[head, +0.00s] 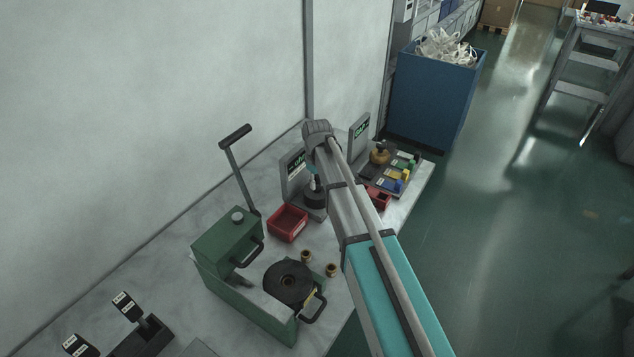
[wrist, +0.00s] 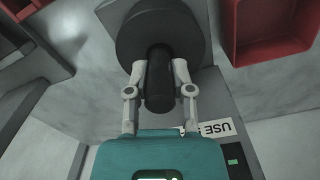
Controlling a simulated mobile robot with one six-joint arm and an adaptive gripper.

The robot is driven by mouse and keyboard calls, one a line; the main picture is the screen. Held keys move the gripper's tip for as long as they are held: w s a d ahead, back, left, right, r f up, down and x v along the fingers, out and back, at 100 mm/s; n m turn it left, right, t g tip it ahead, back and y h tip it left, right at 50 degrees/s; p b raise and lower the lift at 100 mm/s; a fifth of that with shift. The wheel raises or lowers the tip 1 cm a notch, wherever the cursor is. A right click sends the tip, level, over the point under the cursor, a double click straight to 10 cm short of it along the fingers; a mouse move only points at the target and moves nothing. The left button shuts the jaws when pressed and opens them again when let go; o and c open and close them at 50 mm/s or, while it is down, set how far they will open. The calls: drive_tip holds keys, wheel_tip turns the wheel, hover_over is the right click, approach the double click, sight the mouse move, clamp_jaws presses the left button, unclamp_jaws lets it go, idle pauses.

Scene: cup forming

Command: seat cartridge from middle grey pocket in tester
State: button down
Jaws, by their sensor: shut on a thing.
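My gripper (wrist: 158,88) is shut on a dark upright cylinder (wrist: 159,82), which I take to be the cartridge. In the wrist view, the cylinder meets a wide dark round block (wrist: 128,33). I cannot tell whether it is inside the block or only touching it. In the head view, my gripper (head: 313,180) is partly hidden by my arm, just above the dark round block (head: 315,198). The block stands in front of a grey panel with a lit display (head: 293,170), apparently the tester. I cannot make out a middle grey pocket.
A red bin (head: 287,222) stands close by. Another red bin (head: 379,199) is partly behind my arm. A rack with coloured pieces (head: 396,184) and a second display panel (head: 358,137) are to the right. A green press (head: 226,245) with a raised lever stands in front.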

drive_tip(key=shift+f+b, duration=0.5)
drive_tip(key=shift+f, duration=0.05)
drive_tip(key=shift+c, duration=2.1)
unclamp_jaws()
drive_tip(key=shift+r, duration=0.2)
wheel_tip(320, 180, up, 11)
drive_tip(key=p, duration=1.1)
drive_tip(key=s+d+m, duration=0.4)
drive_tip(key=s+d, duration=0.4)
drive_tip(key=s, duration=0.3)
drive_tip(key=s+d+m, duration=0.3)
drive_tip(key=s+d, duration=0.5)
drive_tip(key=s, duration=0.3)
drive_tip(key=shift+s+d+m, duration=0.3)
drive_tip(key=shift+s+m, duration=0.05)
drive_tip(key=shift+m, duration=0.05)
